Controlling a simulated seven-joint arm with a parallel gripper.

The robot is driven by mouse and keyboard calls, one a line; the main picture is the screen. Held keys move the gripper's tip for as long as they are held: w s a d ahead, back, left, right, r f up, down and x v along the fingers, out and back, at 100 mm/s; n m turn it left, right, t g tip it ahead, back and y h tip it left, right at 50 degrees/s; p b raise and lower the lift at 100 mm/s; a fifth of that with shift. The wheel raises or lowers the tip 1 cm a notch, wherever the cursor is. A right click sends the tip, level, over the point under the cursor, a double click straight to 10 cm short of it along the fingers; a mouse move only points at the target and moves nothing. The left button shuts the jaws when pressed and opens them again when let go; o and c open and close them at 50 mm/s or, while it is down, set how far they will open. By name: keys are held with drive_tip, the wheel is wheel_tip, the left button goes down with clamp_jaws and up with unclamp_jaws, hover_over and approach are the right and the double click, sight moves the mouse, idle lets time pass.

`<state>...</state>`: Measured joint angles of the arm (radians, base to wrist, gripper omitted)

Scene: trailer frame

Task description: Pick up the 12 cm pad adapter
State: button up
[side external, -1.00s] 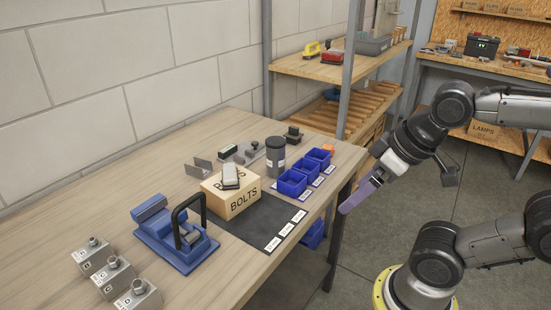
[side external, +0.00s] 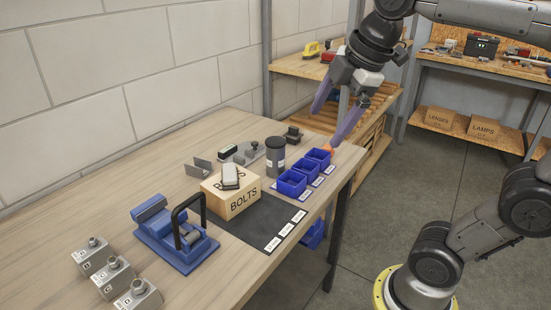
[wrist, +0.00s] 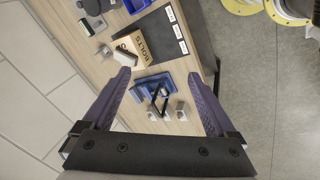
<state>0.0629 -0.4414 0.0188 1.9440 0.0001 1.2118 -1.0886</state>
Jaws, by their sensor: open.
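Three grey metal blocks with studs on top stand at the table's near left corner in the side external view: the rear block (side external: 90,257), the middle block (side external: 113,278) and the front block (side external: 138,297). They carry small letter labels; which, if any, is the 12 cm pad adapter I cannot tell. In the wrist view the fingers (wrist: 159,75) frame the table from high above.
A BOLTS box (side external: 240,200) with a light block on it stands mid-table beside a dark mat (side external: 262,222). The blue clamp (side external: 172,235) has a tall black handle. Blue bins (side external: 292,183), a dark cylinder (side external: 275,158) and metal brackets crowd the far end. Bare wood lies along the wall.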

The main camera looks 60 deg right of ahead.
drive_tip(key=w+d+r+n+g, duration=0.15)
drive_tip(key=w+d+n, duration=0.25)
drive_tip(key=w, duration=0.6)
drive_tip(key=n+g, duration=0.1)
drive_tip(key=g, duration=0.2)
hover_over(275, 140)
drive_tip(key=a, duration=0.1)
wheel_tip(275, 140, down, 11)
drive_tip(key=f, duration=0.7)
drive_tip(key=d+f, duration=0.1)
drive_tip(key=f, duration=0.2)
drive_tip(key=shift+f, duration=0.15)
drive_tip(key=shift+s+a+f, duration=0.1)
drive_tip(key=shift+s+f, duration=0.05)
drive_tip(key=shift+f, duration=2.7)
drive_tip(key=shift+c, duration=0.2)
clamp_jaws()
drive_tip(key=shift+r, duration=0.2)
